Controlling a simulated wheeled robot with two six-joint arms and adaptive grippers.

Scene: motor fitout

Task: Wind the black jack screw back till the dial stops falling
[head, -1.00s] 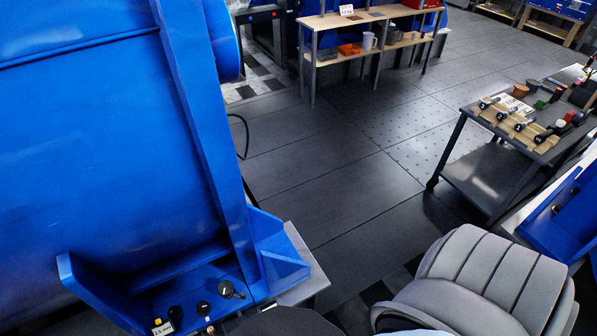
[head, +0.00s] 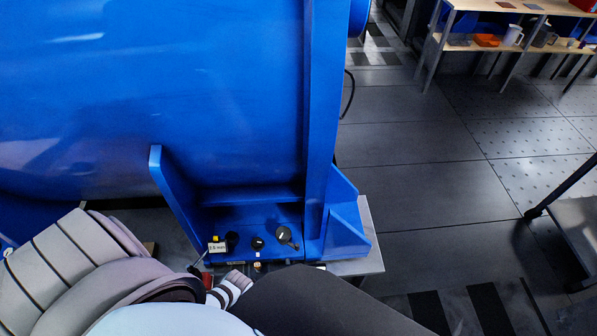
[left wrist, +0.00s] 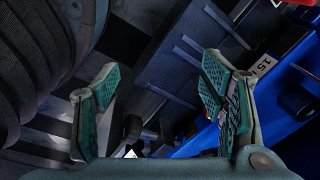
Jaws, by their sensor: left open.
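The blue motor's foot (head: 255,215) is low in the middle of the head view. Several small black fittings sit on it: one beside a white tag (head: 217,247), a round knob (head: 257,243), and a round black head with a short arm (head: 284,233). I cannot tell for sure which is the jack screw. No dial face is readable. My left gripper (left wrist: 155,85) is open and empty in the left wrist view, its teal pads wide apart. Blue metal with a black cylinder (left wrist: 291,98) lies to its right. My right gripper is not in view.
The blue motor body (head: 170,90) fills the upper left of the head view. A grey plate (head: 370,240) juts out beside the foot. A shelf (head: 500,42) stands at the back right. The dark floor (head: 420,190) between is clear.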

